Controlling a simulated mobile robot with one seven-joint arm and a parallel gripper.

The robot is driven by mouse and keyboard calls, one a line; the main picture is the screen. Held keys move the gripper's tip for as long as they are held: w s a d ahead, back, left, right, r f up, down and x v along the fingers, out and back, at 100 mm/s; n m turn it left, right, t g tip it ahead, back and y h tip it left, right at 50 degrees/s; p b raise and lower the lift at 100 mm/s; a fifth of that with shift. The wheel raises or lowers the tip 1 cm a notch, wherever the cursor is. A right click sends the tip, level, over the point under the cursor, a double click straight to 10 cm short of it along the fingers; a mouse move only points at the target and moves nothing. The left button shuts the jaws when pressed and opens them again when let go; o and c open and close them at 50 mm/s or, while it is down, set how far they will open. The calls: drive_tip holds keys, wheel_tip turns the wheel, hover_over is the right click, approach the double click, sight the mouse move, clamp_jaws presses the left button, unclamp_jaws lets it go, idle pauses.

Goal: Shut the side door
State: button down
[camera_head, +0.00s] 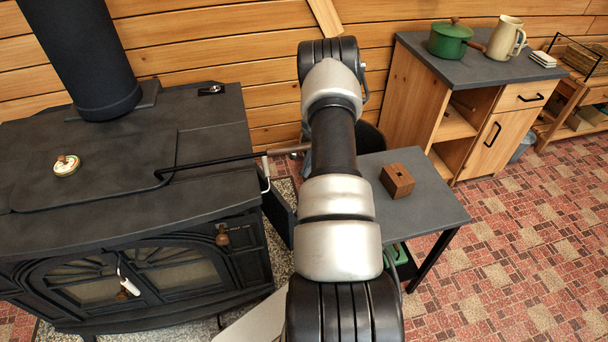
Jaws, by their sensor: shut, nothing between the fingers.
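The black stove (100,225) stands at the left, with its paired glass front doors facing the lower left. A dark upright panel (279,212) stands out at the stove's right end. It looks like the side door standing open, but my arm hides part of this area. A light metal handle (265,172) shows just above the panel. My arm rises through the middle of the picture and bends down behind itself at the top. My gripper is hidden behind the arm, so its place relative to the door does not show.
A poker (215,161) lies across the stove top, its wooden end sticking out to the right. A grey side table (430,198) with a wooden block (397,180) stands right of my arm. A cabinet (425,85) carries a green pot (450,40). Patterned floor at right is clear.

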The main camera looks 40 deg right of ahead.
sight(273, 199)
drive_tip(key=a+f+b, duration=0.2)
drive_tip(key=a+f, duration=0.4)
drive_tip(key=f, duration=0.1)
drive_tip(key=shift+w+a, duration=0.3)
drive_tip(key=shift+a, duration=0.1)
drive_tip(key=shift+a, duration=0.1)
drive_tip(key=a+m, duration=0.1)
drive_tip(key=a, duration=0.1)
drive_tip(key=a+m+p, duration=0.1)
drive_tip(key=a, duration=0.1)
drive_tip(key=a+t, duration=0.1)
drive_tip(key=a, duration=0.1)
drive_tip(key=shift+w+m+p, duration=0.4)
